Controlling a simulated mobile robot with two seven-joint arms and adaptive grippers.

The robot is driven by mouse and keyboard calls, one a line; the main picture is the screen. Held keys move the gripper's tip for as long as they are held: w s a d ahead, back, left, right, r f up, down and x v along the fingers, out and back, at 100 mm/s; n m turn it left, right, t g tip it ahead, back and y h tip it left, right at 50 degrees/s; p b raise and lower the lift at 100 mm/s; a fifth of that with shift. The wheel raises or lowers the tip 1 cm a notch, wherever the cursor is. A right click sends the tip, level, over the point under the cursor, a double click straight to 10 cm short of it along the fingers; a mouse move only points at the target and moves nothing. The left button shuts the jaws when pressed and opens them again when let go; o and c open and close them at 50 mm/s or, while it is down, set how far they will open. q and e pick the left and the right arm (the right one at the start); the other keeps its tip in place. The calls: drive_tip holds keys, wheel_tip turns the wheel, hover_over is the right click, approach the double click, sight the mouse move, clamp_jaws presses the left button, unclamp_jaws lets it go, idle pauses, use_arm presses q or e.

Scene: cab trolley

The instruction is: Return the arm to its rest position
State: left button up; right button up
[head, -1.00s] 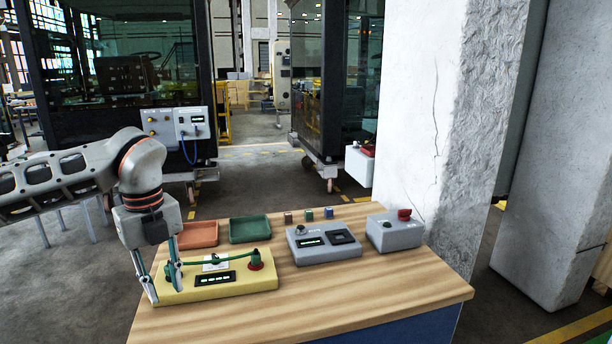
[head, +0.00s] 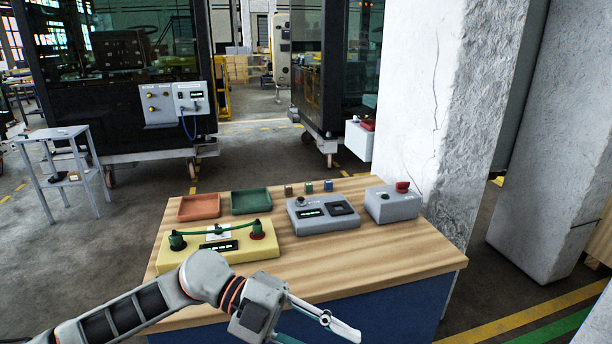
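My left arm (head: 205,275) comes in from the bottom left, low in front of the wooden table. Its gripper (head: 322,336) is at the bottom middle, near the table's front edge and apart from the devices. One finger shows whole and points down to the right; the other is partly cut off by the picture's bottom edge. The fingers look spread, with nothing visible between them. My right gripper is not in view.
The table (head: 330,264) also holds a red tray (head: 199,207), a green tray (head: 251,201), small cubes, a grey device (head: 323,213) and a grey button box (head: 392,205). A concrete pillar (head: 430,100) stands at right. A small stand (head: 62,175) is at left.

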use_arm(q)
drive_tip(key=w+r+n+t+h, duration=0.3)
drive_tip(key=w+n+t+h, duration=0.3)
drive_tip(key=n+t, duration=0.45)
drive_tip(key=w+a+f+n+t+y, duration=0.3)
drive_tip(key=a+f+n+t+y, duration=0.7)
drive_tip(key=f+n, duration=0.35)
drive_tip(key=s+a+f+n+g+y, duration=0.2)
drive_tip(key=s+a+f, duration=0.5)
drive_tip(key=f, duration=0.5)
drive_tip(key=s+a+f+n+g+y, duration=0.2)
drive_tip(key=s+a+f+y, duration=0.3)
drive_tip(key=f, duration=0.6)
drive_tip(key=s+a+n, duration=0.1)
drive_tip(key=s+a, duration=0.1)
drive_tip(key=a, duration=0.1)
drive_tip(key=shift+s+f, duration=0.35)
drive_tip(key=shift+s, duration=0.05)
drive_tip(key=shift+g, duration=0.25)
